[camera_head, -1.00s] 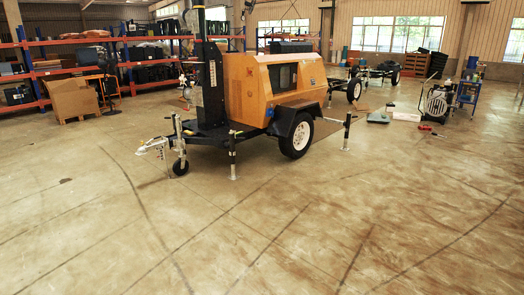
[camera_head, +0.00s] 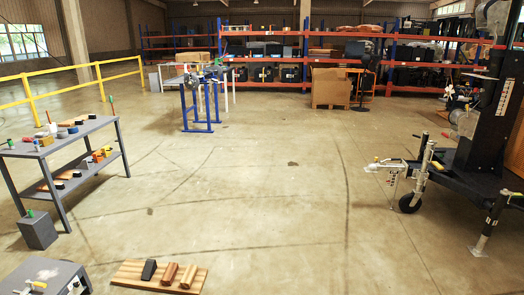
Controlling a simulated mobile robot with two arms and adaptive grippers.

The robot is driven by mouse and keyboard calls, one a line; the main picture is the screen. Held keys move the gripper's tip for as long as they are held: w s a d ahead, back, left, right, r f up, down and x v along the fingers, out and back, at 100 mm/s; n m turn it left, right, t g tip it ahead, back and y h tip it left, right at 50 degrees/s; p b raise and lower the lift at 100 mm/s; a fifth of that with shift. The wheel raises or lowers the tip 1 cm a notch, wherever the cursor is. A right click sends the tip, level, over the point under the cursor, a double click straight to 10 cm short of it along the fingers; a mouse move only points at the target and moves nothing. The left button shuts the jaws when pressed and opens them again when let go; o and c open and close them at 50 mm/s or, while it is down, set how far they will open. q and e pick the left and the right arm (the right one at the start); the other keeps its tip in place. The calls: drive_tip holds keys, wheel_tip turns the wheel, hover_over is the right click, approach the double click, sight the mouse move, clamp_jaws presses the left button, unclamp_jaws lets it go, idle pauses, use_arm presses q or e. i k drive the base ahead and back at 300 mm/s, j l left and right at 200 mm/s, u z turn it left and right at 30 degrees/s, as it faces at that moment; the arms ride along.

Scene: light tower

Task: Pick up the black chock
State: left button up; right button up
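A black chock (camera_head: 149,270) sits on a slatted wooden board (camera_head: 133,283) on the floor at the bottom of the head view, left of centre. Two brown wooden chocks, one (camera_head: 169,273) beside the black one and another (camera_head: 188,276) at the right, stand in a row with it on the same board. Neither of my grippers shows in the head view.
A grey tool bench (camera_head: 75,140) with tools stands at the left, a grey box (camera_head: 38,231) by its leg. A grey cabinet top (camera_head: 48,272) is at the bottom left. The light tower trailer (camera_head: 485,180) stands at the right. The floor between is clear.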

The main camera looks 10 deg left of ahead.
sight(151, 265)
drive_tip(key=i+j+u, duration=0.1)
drive_tip(key=i+u, duration=0.25)
drive_tip(key=i, duration=0.25)
drive_tip(key=i+u, duration=0.3)
drive_tip(key=i, duration=0.35)
drive_tip(key=i+l+u, duration=0.2)
drive_tip(key=i+u, duration=0.15)
drive_tip(key=i, duration=0.25)
